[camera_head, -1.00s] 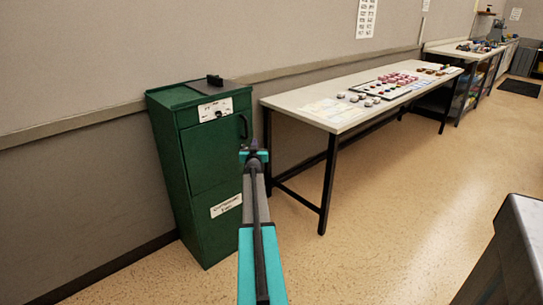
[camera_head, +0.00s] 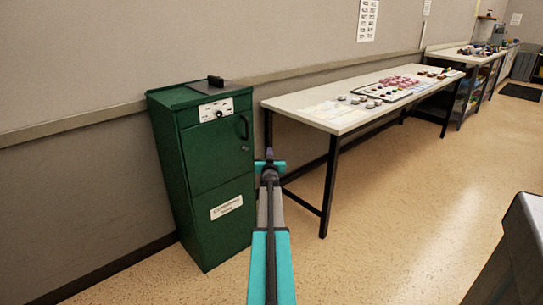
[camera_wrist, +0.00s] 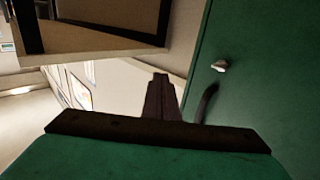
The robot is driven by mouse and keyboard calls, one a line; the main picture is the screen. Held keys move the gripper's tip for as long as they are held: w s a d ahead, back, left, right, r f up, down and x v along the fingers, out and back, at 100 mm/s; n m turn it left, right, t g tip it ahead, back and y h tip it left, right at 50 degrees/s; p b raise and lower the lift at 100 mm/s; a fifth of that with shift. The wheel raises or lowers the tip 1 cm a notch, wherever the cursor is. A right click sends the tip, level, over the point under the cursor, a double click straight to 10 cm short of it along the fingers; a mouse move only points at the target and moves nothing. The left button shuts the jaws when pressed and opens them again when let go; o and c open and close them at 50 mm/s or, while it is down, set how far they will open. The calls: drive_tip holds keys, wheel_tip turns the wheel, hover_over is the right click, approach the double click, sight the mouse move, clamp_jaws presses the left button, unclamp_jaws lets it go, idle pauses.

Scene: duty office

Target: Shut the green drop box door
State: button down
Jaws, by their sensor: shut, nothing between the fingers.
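The green drop box (camera_head: 170,160) stands against the wall at the left in the head view. Its door (camera_head: 215,155) is the upper front panel, with a dark curved handle (camera_head: 243,127) and a small lock below it at the right edge. The door looks flush with the front; I see no clear gap and cannot tell if it is latched. My gripper (camera_head: 269,156) is shut and empty, just right of the door's handle edge. In the wrist view the shut fingers (camera_wrist: 162,90) are left of the handle (camera_wrist: 206,103) and appear apart from it.
A long table (camera_head: 325,112) with papers and small items stands right of the box, its black legs near my gripper. A grey-topped unit (camera_head: 520,240) is at the lower right. The floor (camera_head: 400,220) between is clear.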

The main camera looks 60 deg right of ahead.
drive_tip(key=shift+s+a, duration=0.25)
drive_tip(key=shift+s, duration=0.35)
